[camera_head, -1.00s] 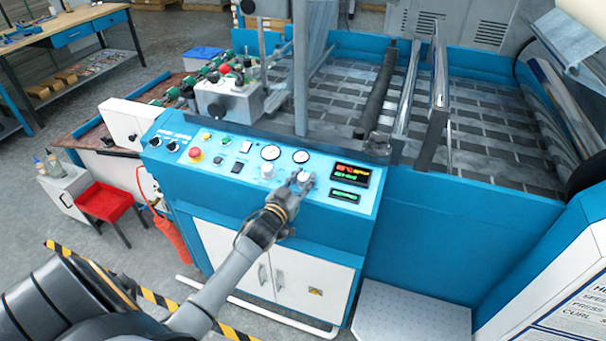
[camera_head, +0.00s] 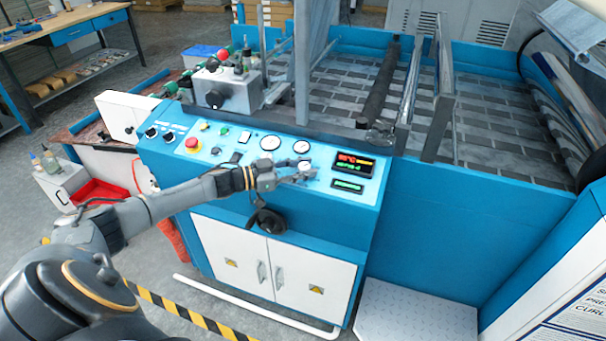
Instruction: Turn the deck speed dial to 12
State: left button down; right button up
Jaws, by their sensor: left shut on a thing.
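The blue machine's sloping control panel (camera_head: 215,160) is in the middle of the head view. My left arm reaches across it from the left. My left gripper (camera_head: 303,171) is shut on the pale deck speed dial (camera_head: 304,165), below the right round gauge and left of the displays. The fingers hide most of the dial, and I cannot read its mark or scale. My right gripper is not in view.
Two round gauges, left (camera_head: 270,143) and right (camera_head: 301,146), sit just above the gripper. A red emergency button (camera_head: 192,143) and black knobs are at the panel's left. A black handwheel (camera_head: 268,221) sticks out below my forearm. Rollers and the deck lie behind.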

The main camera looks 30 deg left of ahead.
pick_arm(q)
jog(key=shift+m+g, duration=0.3)
jog(key=shift+g, duration=0.1)
jog(key=c, duration=1.1)
grip_release()
jog(key=shift+w+d, duration=0.1)
jog(key=shift+o, duration=0.5)
jog(key=shift+w, duration=0.1)
jog(key=f+v, duration=0.1)
jog(key=v, duration=1.1)
jog(key=shift+r, duration=0.25)
